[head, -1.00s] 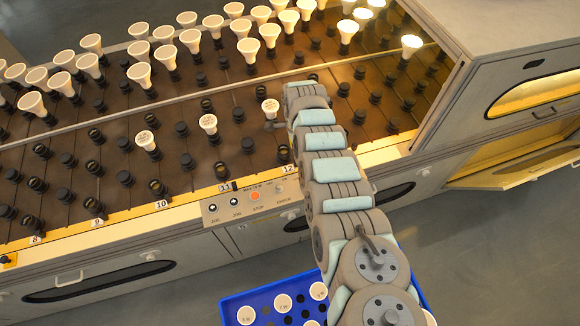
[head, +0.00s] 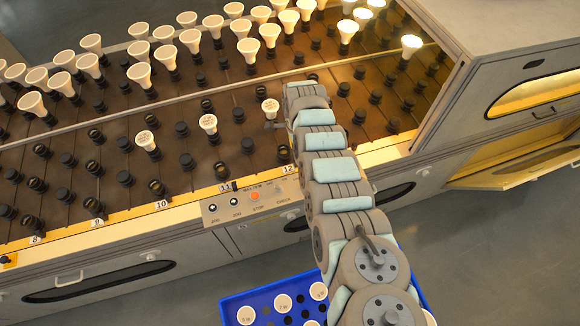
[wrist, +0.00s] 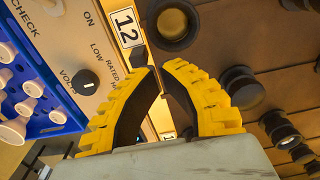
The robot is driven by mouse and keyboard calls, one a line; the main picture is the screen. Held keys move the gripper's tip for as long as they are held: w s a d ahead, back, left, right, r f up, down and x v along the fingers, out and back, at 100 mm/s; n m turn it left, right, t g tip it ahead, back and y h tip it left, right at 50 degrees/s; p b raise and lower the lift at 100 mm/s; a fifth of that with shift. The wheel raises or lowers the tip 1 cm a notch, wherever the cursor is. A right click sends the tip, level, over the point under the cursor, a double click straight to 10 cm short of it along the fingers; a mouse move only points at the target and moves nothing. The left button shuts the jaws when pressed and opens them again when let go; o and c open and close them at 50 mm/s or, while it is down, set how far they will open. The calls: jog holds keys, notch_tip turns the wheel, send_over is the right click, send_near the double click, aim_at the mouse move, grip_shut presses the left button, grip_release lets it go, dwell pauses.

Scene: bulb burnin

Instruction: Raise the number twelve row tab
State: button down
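The number 12 label (wrist: 126,27) shows in the wrist view, and on the rack's yellow front edge in the head view (head: 288,169). A small dark tab (wrist: 140,56) sits just beside this label in the wrist view. My gripper (wrist: 162,68) has yellow ribbed fingers with dark inner faces. Its tips are close together, with a narrow gap between them, right by the tab. I see nothing held; whether a finger touches the tab is unclear. In the head view my arm hides most of the gripper and the tab.
A control panel (head: 255,198) with knobs and an orange button is on the rack front. Bulbs and black sockets (head: 187,160) fill the rack rows. A blue crate (head: 265,300) of bulbs stands below. A cabinet (head: 520,60) is at right, its lower yellow door (head: 510,174) open.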

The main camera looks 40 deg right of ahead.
jog(key=shift+f+b, duration=0.95)
jog(key=shift+f, duration=0.35)
jog(key=shift+r+p, duration=0.2)
jog(key=shift+p, duration=0.15)
jog(key=shift+s+a+p, duration=0.2)
jog(key=shift+s+p, duration=0.3)
jog(key=shift+p, duration=0.65)
jog(key=shift+s+a+p, duration=0.2)
jog(key=shift+s+p, duration=0.25)
jog(key=shift+p, duration=0.65)
dwell(3.4)
jog(key=shift+s+r+p, duration=0.1)
jog(key=shift+r+p, duration=0.05)
jog(key=shift+p, duration=0.25)
dwell(0.3)
